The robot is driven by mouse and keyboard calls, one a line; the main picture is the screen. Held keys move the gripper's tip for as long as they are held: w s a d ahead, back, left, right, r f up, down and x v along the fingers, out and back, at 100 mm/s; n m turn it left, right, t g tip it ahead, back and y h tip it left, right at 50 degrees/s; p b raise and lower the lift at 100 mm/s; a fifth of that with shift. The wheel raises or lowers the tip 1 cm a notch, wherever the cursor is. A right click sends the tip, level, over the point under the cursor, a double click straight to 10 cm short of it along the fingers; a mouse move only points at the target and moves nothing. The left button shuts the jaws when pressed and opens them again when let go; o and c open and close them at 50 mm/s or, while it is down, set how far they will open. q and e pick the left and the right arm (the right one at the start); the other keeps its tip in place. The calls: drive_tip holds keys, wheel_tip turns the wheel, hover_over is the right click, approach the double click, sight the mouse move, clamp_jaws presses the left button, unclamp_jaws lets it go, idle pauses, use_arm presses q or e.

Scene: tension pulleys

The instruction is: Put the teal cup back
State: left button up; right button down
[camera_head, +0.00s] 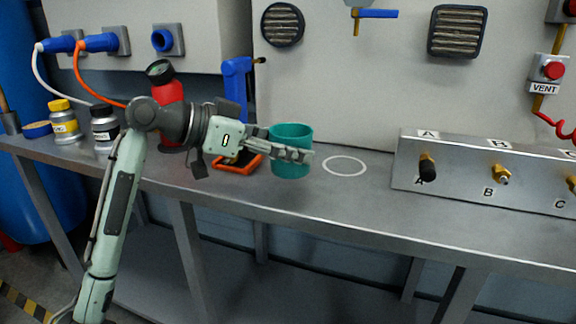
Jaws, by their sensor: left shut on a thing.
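The teal cup (291,166) is upright at the middle of the metal workbench, left of a white circle (345,166) marked on the bench top. My left gripper (300,154) reaches in from the left and is shut on the cup, its fingers across the cup's upper front. I cannot tell whether the cup's base touches the bench. The white circle is empty. My right gripper is not in view.
An orange-based blue tool stand (237,80) and a red bottle (167,92) stand behind my left arm. Jars (64,122) stand at the left. A metal valve panel (480,172) lies right of the circle. The bench front between them is clear.

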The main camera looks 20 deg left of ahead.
sight(275, 163)
use_arm(q)
wheel_tip(275, 163, down, 4)
drive_tip(key=shift+r, duration=0.2)
drive_tip(key=shift+f, duration=0.15)
drive_tip(key=shift+b, duration=0.3)
drive_tip(key=o, duration=1.3)
drive_tip(key=shift+c, duration=0.2)
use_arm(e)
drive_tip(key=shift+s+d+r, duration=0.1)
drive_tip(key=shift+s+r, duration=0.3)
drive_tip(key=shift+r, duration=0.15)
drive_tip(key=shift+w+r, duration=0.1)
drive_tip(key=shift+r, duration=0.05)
